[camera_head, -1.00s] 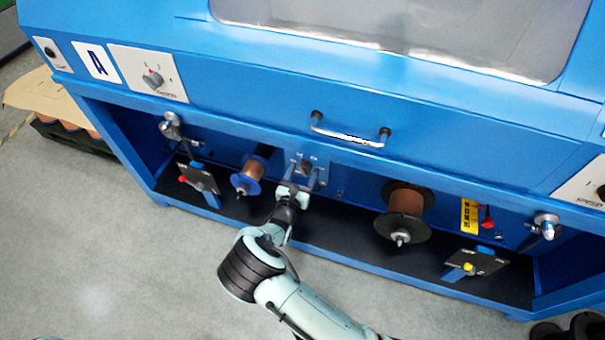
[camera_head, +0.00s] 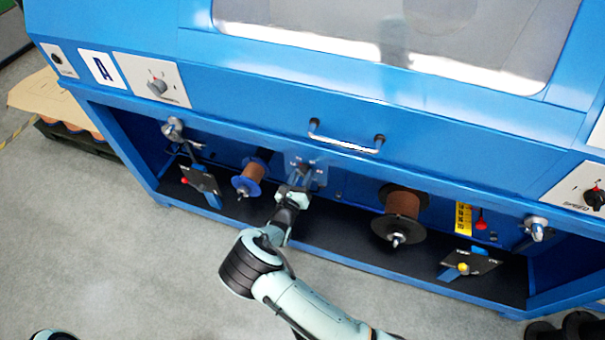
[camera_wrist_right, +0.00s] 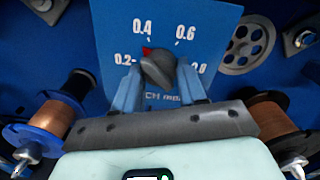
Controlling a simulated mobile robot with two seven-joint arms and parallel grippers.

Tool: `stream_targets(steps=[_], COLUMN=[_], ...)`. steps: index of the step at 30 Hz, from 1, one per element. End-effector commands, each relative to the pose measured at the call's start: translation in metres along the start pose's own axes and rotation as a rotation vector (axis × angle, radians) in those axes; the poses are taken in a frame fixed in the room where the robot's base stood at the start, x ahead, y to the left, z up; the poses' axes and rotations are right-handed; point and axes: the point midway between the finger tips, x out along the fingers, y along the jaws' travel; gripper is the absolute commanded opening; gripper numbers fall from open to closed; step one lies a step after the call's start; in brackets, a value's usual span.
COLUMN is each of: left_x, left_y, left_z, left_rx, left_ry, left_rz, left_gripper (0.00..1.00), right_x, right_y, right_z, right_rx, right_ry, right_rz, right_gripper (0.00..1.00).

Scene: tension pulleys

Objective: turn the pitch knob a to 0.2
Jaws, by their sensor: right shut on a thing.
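The pitch knob a (camera_wrist_right: 158,70) is a dark grey knob on a blue plate (camera_wrist_right: 200,32) marked 0.2, 0.4, 0.6 and 0.8. Its red pointer mark is toward the upper left, near the 0.4 side. My right gripper (camera_wrist_right: 159,84) is shut on the knob, one blue-grey finger on each side. In the head view the right gripper (camera_head: 302,178) reaches under the machine's front beam to the blue plate (camera_head: 320,172). The fingers and wrist hide most of the knob there. My left gripper is not in view.
A copper-wire spool with blue flanges (camera_head: 249,177) is left of the gripper, and a larger black-flanged spool (camera_head: 402,206) is right. A metal handle (camera_head: 345,144) is above. Lever panels (camera_head: 203,180) stand in the open bay. The floor in front is clear.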

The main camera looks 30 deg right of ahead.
Motion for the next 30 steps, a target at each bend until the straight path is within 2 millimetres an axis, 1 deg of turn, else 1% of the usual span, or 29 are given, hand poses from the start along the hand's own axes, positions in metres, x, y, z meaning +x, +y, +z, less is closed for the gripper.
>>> stream_targets(steps=[1, 6, 18, 24, 30], left_x=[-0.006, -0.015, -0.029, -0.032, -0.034], left_y=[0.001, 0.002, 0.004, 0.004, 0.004], left_z=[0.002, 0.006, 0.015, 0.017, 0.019], left_rx=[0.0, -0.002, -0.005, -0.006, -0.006], left_ry=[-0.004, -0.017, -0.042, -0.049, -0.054], left_rz=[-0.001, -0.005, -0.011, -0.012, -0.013], left_gripper=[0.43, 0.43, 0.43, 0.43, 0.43], right_x=[0.0, -0.001, 0.0, -0.001, -0.001], right_y=[-0.001, -0.001, -0.001, -0.001, -0.001], right_z=[0.002, 0.002, 0.001, 0.0, 0.0], right_rx=[-0.045, -0.207, -0.547, -0.661, -0.726], right_ry=[0.001, 0.001, 0.001, 0.001, 0.002], right_rz=[0.0, 0.002, 0.001, 0.001, 0.002], right_gripper=[0.11, 0.11, 0.11, 0.1, 0.1])
